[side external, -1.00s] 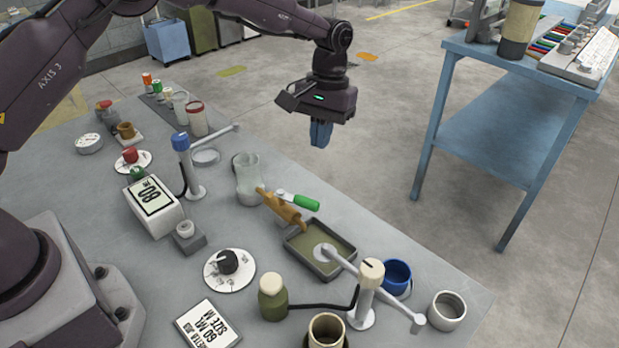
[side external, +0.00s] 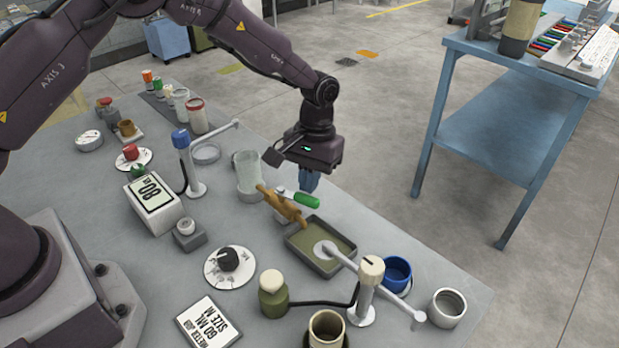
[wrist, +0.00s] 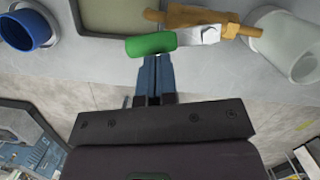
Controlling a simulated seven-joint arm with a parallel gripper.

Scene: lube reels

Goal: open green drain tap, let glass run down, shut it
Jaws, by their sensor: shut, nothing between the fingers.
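The green tap handle (side external: 306,199) sits on a metal lever over a brass tap body (side external: 284,206). The tap stands beside the clear glass (side external: 251,178), its outlet end over a shallow olive tray (side external: 322,246). In the wrist view the green handle (wrist: 151,44) lies just beyond the fingertips, and the glass (wrist: 287,45) is at upper right. My gripper (side external: 309,186) is shut and empty, with blue fingers pointing down close to the handle; the wrist view shows the fingers (wrist: 153,62) together. I cannot tell whether the fingers touch the handle. The level in the glass is unclear.
A cream-topped post (side external: 370,275) with a grey arm over the tray stands in front. A blue cup (side external: 397,273) and a grey metal cup (side external: 446,308) are near the bench's right edge. A blue-topped post (side external: 181,141) stands behind left. Open floor lies beyond the bench edge.

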